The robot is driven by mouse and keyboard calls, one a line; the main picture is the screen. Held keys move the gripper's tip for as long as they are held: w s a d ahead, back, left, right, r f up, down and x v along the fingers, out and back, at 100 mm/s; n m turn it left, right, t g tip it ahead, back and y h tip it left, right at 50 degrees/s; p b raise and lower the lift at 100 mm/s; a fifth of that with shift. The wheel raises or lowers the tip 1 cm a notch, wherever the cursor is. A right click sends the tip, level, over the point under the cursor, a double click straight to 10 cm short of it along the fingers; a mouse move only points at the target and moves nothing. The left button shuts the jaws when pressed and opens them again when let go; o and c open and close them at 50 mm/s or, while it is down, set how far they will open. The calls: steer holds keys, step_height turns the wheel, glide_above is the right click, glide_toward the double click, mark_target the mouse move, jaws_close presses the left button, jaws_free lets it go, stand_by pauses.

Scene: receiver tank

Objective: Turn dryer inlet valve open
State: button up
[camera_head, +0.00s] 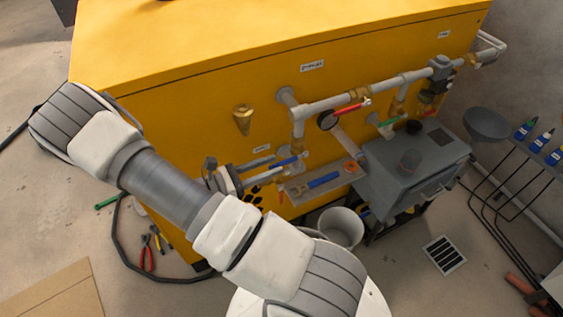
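Several lever valves sit on the pipework on the front of the yellow cabinet (200,95). One has a red handle (352,107) lying nearly along the grey horizontal pipe (330,103). One has a green handle (390,122) below a branch at the right. One has a blue handle (287,161) low at the left. The small labels are unreadable, so I cannot tell which is the dryer inlet valve. What looks like my gripper (262,168) shows partly behind my forearm, close to the blue handle. Whether it touches or grips the handle is unclear.
A grey unit (410,165) stands right of the pipes, with a grey funnel (488,124) beyond it. A white bucket (341,226) stands below. A shelf (300,190) holds a blue tool. A black hose and pliers (147,260) lie on the floor. A floor drain (444,255) is at right.

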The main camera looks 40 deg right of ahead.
mark_target(282, 162)
steer(key=shift+x, duration=1.9)
jaws_close()
